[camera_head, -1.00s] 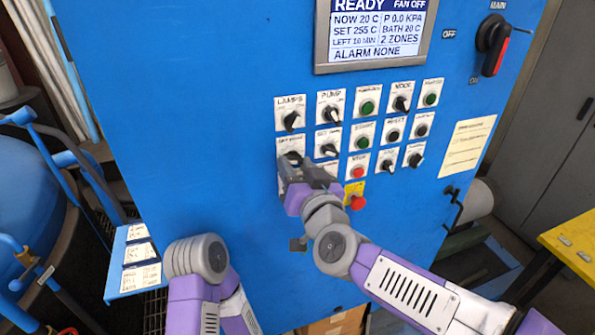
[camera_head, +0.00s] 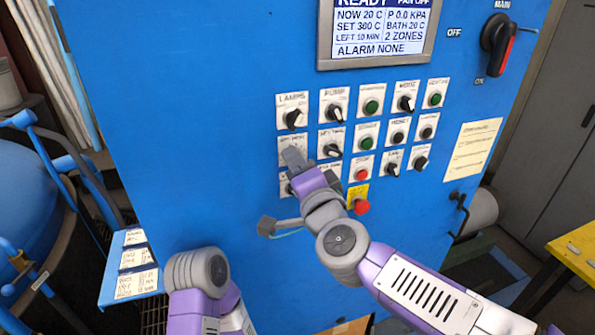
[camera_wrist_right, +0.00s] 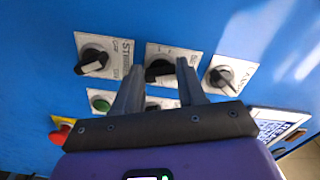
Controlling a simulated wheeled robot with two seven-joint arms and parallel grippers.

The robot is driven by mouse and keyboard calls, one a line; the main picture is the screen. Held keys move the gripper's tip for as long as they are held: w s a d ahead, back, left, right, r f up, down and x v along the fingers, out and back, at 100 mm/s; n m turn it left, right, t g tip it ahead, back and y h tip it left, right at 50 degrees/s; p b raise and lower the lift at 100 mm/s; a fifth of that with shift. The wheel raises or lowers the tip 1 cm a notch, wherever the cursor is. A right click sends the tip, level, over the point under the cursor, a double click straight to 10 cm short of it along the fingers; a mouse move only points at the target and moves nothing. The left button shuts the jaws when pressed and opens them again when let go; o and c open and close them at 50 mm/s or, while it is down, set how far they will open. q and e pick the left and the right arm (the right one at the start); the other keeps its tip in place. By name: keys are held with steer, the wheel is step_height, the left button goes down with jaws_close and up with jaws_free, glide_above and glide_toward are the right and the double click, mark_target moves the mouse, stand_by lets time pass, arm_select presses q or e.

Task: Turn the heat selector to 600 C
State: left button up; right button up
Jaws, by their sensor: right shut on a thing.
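The heat selector knob (camera_wrist_right: 158,68) is a black rotary knob on a white label plate, on the blue panel (camera_head: 200,120).
The LAMPS knob (camera_head: 293,117), the set-time knob (camera_head: 332,148), a red stop button (camera_head: 361,174) and a red emergency button (camera_head: 361,206) sit close around my right gripper. A red-black main switch (camera_head: 499,45) is at upper right. A yellow table (camera_head: 575,245) stands at right.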

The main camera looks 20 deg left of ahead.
steer(key=shift+r+m+b, duration=0.15)
steer(key=shift+m+b, duration=0.8)
steer(key=shift+m, duration=2.55)
steer(key=o, duration=1.1)
steer(key=shift+c, duration=0.2)
steer(key=v, duration=0.7)
steer(key=shift+s+d, duration=0.15)
steer(key=shift+s, duration=0.1)
